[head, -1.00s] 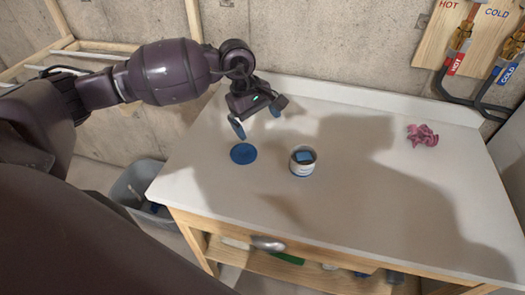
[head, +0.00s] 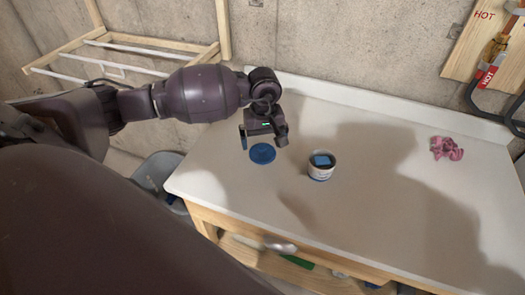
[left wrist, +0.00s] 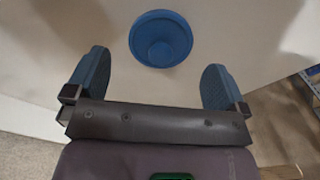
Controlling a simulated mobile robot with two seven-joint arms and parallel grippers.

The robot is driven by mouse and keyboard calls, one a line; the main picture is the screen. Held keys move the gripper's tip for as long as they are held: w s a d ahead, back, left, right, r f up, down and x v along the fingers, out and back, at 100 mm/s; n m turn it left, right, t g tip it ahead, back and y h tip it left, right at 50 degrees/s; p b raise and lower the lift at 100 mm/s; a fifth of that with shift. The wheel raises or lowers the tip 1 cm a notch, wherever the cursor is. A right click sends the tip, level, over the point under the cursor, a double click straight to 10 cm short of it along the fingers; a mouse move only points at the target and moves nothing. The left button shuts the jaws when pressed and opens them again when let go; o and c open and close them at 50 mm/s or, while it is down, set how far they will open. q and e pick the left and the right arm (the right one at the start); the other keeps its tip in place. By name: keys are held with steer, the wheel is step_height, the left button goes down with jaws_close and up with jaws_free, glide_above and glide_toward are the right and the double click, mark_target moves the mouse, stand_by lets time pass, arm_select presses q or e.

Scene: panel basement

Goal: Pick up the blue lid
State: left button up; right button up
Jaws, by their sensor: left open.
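My left gripper (head: 263,143) is open and empty, close to the lid in the head view. Its two blue finger pads (left wrist: 155,80) are spread wide in the left wrist view. I cannot tell the exact height of the fingers over the worktop. My right gripper is not in view.
A pink crumpled cloth (head: 446,148) lies far right. A grey bin (head: 158,172) stands on the floor at left. The worktop (head: 370,215) is otherwise clear.

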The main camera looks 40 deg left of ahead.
mark_target(263, 148)
arm_select(q)
steer(key=shift+a+f, duration=0.15)
steer(key=shift+f, duration=2)
steer(key=c, duration=0.7)
steer(key=shift+c, duration=0.2)
